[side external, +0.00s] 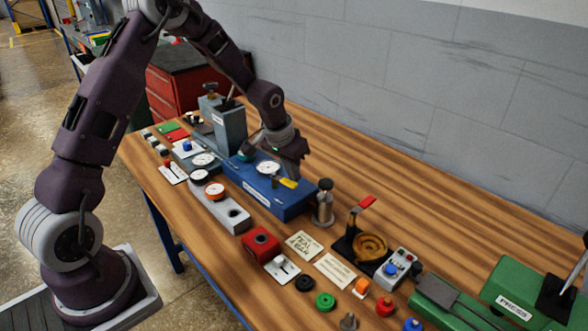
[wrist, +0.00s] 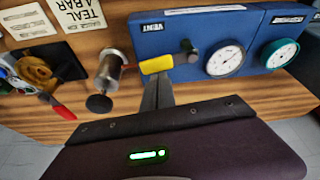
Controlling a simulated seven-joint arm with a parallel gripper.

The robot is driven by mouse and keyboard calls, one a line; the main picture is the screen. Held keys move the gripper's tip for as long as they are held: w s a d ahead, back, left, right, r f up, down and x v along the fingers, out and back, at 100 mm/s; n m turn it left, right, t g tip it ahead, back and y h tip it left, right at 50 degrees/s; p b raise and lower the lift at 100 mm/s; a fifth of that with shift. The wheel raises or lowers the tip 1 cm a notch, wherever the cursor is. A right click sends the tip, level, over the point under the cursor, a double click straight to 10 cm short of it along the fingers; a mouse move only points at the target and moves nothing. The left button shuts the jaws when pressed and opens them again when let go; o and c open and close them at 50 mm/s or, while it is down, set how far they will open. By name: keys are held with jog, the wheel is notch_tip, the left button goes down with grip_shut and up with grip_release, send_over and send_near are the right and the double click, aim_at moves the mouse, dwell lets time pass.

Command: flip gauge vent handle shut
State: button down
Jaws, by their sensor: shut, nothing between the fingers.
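The yellow vent handle (wrist: 156,64) lies flat on the blue gauge box (wrist: 184,40), beside the printed word VENT. It also shows in the side external view (side external: 289,183) near the right end of the blue box (side external: 262,190). My gripper (wrist: 158,84) is shut and empty, its fingertips close to the yellow handle in the wrist view; I cannot tell whether they touch it. In the side external view my gripper (side external: 297,172) is low over the box, just behind the handle. A white dial gauge (wrist: 224,61) and a teal-rimmed gauge (wrist: 278,53) sit on the same box.
A metal post with a dark knob (side external: 324,200) stands just right of the blue box. A brass valve with a red lever (side external: 367,202) is further right. A grey block (side external: 219,208) with gauges lies in front. Bare wood (side external: 420,215) is open behind.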

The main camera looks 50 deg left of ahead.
jog(key=shift+s+m, duration=0.15)
jog(key=shift+m, duration=0.15)
jog(key=shift+s+d, duration=0.15)
jog(key=shift+s, duration=0.2)
dwell(0.4)
jog(key=w, duration=0.3)
jog(key=shift+w, duration=0.35)
jog(key=shift+w+r, duration=0.1)
jog(key=shift+r, duration=0.65)
jog(key=v, duration=0.8)
jog(key=shift+s+a+r, duration=0.2)
jog(key=shift+s, duration=0.05)
jog(key=shift+r, duration=0.1)
